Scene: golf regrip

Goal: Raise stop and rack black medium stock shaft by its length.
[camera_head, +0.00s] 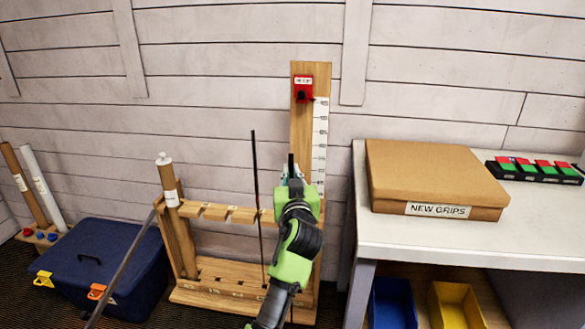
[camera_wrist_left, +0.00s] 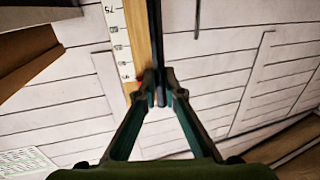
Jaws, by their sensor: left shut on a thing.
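My left gripper (camera_head: 293,182) is in front of the measuring board (camera_head: 301,130). In the left wrist view its fingers (camera_wrist_left: 160,85) are shut on a black shaft (camera_wrist_left: 157,35), which runs up past the fingertips. The red stop (camera_head: 303,90) sits near the top of the board beside the white scale, above the gripper. The wooden rack (camera_head: 230,285) has a notched rail (camera_head: 218,212). Another thin dark shaft (camera_head: 257,190) stands upright at it.
A blue lidded box (camera_head: 95,262) is left of the rack, with a grey rod (camera_head: 125,265) slanting in front. A white-capped tube (camera_head: 166,178) stands at the rack's left end. The white bench (camera_head: 545,230) with a NEW GRIPS box (camera_head: 430,175) is to the right.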

